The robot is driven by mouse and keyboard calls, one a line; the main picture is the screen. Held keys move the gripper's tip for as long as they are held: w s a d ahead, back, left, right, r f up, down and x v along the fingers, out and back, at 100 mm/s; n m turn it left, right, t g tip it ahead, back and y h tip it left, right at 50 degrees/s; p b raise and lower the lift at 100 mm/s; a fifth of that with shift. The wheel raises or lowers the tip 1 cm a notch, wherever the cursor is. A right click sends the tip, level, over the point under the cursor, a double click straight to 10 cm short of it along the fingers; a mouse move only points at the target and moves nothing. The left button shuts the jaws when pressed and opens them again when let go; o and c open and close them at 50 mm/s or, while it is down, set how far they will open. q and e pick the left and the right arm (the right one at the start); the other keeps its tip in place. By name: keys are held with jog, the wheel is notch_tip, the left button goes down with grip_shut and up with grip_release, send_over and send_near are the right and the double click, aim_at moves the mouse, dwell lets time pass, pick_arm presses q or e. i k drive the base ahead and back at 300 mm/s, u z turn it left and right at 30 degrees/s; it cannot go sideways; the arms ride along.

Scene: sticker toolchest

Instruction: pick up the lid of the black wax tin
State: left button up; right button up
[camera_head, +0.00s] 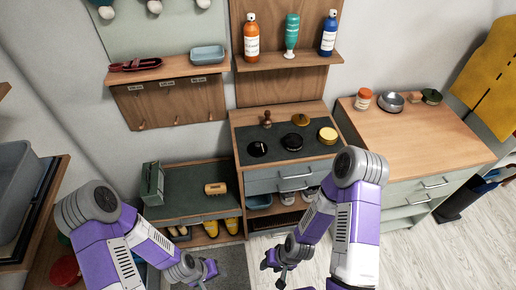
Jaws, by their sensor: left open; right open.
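On the dark mat of the middle chest (240,133) lie two round black tins or lids: a flat one with a pale mark (257,149) at the left, and a thicker one (292,142) to its right. Which is the lid of the black wax tin is too small to tell. My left gripper (209,271) is open at the bottom, left of centre. My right gripper (272,268) is open at the bottom centre. Both are empty, well in front of the chest and apart from the tins.
A brown-handled stamp or knob (267,119) stands at the mat's back. A lower bench (190,188) at left holds a green box (152,184) and a brush (215,188). A wooden-topped cabinet (425,140) at right holds a jar, bowl and dark tin. Bottles stand on a shelf above.

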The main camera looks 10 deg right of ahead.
aim_at(256, 149)
jog(key=k, duration=0.5)
jog(key=z, duration=1.25)
jog(key=i, duration=1.1)
jog(key=u, duration=1.5)
